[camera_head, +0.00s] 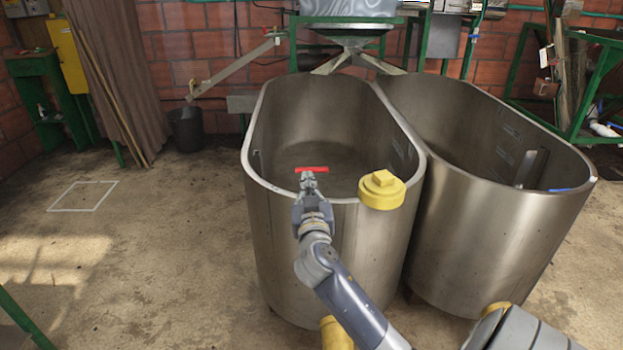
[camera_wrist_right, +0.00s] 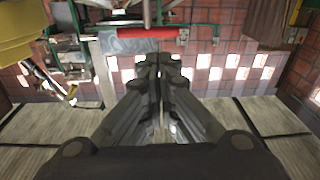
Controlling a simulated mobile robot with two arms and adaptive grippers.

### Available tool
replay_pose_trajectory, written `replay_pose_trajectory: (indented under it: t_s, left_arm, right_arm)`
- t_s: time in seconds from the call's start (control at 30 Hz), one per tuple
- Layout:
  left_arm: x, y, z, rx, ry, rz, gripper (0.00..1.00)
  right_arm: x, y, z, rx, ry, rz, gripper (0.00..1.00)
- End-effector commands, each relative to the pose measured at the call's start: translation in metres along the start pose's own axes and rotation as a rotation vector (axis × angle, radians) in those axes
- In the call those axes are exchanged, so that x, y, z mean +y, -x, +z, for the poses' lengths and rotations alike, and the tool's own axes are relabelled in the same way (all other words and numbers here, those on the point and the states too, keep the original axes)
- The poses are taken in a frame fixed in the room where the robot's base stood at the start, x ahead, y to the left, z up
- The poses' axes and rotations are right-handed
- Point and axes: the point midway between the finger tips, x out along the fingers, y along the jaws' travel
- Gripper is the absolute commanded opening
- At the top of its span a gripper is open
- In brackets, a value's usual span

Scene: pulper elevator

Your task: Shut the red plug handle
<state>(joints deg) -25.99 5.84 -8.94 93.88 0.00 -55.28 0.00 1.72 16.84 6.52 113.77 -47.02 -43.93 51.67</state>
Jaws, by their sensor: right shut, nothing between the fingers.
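The red plug handle (camera_head: 311,169) is a short bar lying crosswise at the near rim of the left steel tank (camera_head: 330,260). My right gripper (camera_head: 308,182) is just on the near side of it, with its fingers pointing at it. In the right wrist view, the red handle (camera_wrist_right: 138,32) lies across the top, beyond the fingertips (camera_wrist_right: 158,68). The fingers are together and empty. I cannot tell whether they touch the handle. My left gripper is not in view.
A yellow cap (camera_head: 381,190) sits at the near rim, right of the handle. A second steel tank (camera_head: 490,220) stands against the first on the right. A metal chute (camera_head: 230,72) and a dark bucket (camera_head: 186,130) are behind left. The floor at left is clear.

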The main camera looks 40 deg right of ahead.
Motion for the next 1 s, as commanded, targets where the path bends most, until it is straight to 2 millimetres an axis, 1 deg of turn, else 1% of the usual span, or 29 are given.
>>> replay_pose_trajectory:
  t_s: [0.03, 0.1, 0.17, 0.27, 0.37, 0.6, 0.73, 0.77, 0.8, 0.9, 1.0]
  left_arm:
    - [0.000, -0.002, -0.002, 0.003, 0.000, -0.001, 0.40]
    - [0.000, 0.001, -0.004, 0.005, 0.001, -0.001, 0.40]
    - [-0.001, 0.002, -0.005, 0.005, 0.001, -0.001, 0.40]
    - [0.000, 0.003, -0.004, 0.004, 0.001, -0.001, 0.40]
    - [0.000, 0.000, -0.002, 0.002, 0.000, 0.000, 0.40]
    - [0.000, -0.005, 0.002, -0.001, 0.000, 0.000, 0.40]
    - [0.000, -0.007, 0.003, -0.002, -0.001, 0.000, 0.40]
    - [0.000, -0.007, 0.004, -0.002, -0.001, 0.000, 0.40]
    - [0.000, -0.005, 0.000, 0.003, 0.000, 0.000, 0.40]
    - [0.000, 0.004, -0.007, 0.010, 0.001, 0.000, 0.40]
    - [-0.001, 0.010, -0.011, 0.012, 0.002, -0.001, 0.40]
  right_arm:
    - [0.005, 0.002, -0.012, 0.035, -0.023, 0.015, 0.00]
    - [0.011, 0.003, -0.026, 0.064, -0.041, 0.030, 0.00]
    - [0.013, 0.002, -0.033, 0.077, -0.050, 0.037, 0.00]
    - [0.015, -0.006, -0.038, 0.084, -0.052, 0.039, 0.00]
    - [0.016, -0.022, -0.039, 0.083, -0.050, 0.040, 0.00]
    - [0.017, -0.072, -0.043, 0.082, -0.050, 0.039, 0.00]
    - [0.018, -0.095, -0.044, 0.081, -0.049, 0.039, 0.00]
    - [0.019, -0.099, -0.043, 0.080, -0.049, 0.039, 0.00]
    - [0.016, -0.093, -0.028, 0.074, -0.048, 0.035, 0.00]
    - [0.016, -0.089, -0.016, 0.076, -0.048, 0.036, 0.00]
    - [0.015, -0.087, -0.008, 0.077, -0.050, 0.037, 0.00]
